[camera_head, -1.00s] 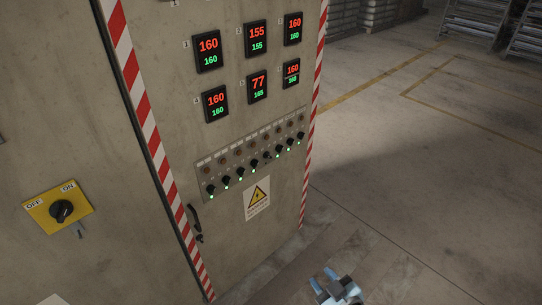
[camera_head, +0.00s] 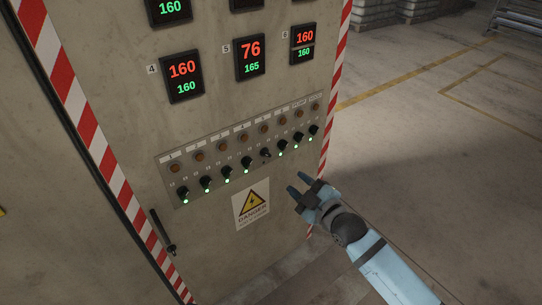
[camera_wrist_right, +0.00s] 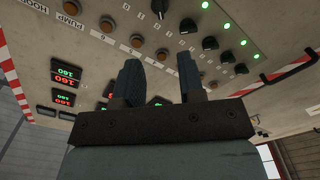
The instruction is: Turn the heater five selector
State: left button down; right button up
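The heater five selector (camera_head: 265,154) is a small black knob, fifth from the left in the panel's lower row, under the label 5. No green light shows at it, while the other selectors have lit green dots. Display five (camera_head: 250,57) reads 76 in red over 165 in green. My right gripper (camera_head: 297,184) is open and empty, below and right of the selector, apart from the panel. In the right wrist view its spread fingers (camera_wrist_right: 160,82) hide part of the panel; which knob there is heater five I cannot tell. My left gripper is not in view.
The selector panel (camera_head: 172,167) carries a row of brown lamps above the knobs. A yellow danger sign (camera_head: 251,204) is below it. A black door handle (camera_head: 162,232) sticks out at lower left. A red-white striped edge (camera_head: 336,75) bounds the cabinet; open floor (camera_head: 440,170) lies right.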

aim_at(267, 155)
jog(key=b+x, duration=0.1)
jog(key=x, duration=1.2)
jog(key=shift+s, duration=0.1)
grip_shut()
